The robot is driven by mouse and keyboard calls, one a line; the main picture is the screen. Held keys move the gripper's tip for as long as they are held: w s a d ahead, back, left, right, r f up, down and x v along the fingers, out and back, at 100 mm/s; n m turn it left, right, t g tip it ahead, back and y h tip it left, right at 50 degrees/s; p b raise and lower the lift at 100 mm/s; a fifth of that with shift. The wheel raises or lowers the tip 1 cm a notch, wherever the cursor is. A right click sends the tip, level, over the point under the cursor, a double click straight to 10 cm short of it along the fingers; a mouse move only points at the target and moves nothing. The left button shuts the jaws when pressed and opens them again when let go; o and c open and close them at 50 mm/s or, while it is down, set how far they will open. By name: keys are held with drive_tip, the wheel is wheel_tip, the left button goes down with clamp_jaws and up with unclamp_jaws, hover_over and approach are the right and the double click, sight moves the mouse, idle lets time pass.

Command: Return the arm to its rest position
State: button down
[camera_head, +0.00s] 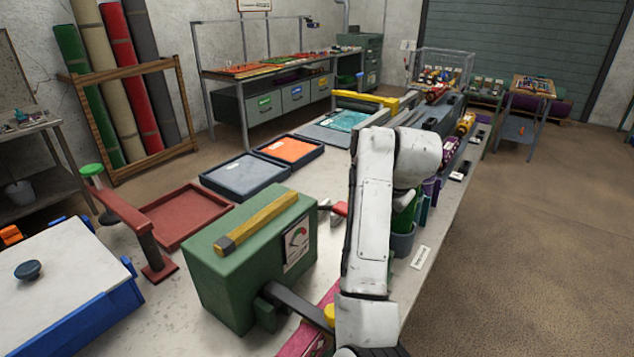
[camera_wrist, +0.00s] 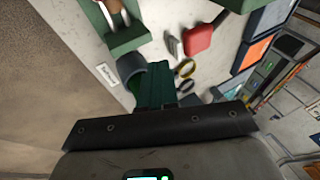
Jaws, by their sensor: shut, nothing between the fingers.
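My white arm (camera_head: 372,215) rises from the bottom edge in the head view and bends at its top, over the right edge of the workbench. In the wrist view my gripper (camera_wrist: 156,92) is shut, with nothing held that I can see. Its dark mounting bar and grey body fill the bottom.
A green machine (camera_head: 245,265) with a dial and yellow handle stands left of my arm. A blue box (camera_head: 60,285) with a pale lid is at lower left. Trays (camera_head: 247,176) lie behind. Bottles and a cup (camera_head: 402,243) line the bench's right edge. Open floor (camera_head: 520,250) lies right.

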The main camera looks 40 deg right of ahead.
drive_tip(key=s+a+f+n+g, duration=0.2)
drive_tip(key=s+a+f+n, duration=0.3)
drive_tip(key=s+f, duration=0.65)
drive_tip(key=s+a+f+n+g, duration=0.1)
drive_tip(key=s+a+f+n, duration=0.5)
drive_tip(key=s+f, duration=0.5)
drive_tip(key=s+a+f+n, duration=0.1)
drive_tip(key=s+a, duration=0.2)
drive_tip(key=s, duration=0.2)
drive_tip(key=s+a+f+n+g+y, duration=0.1)
drive_tip(key=s+a+n, duration=0.1)
drive_tip(key=s, duration=0.4)
drive_tip(key=shift+a+g, duration=0.3)
drive_tip(key=shift+a, duration=0.5)
drive_tip(key=shift+w, duration=0.1)
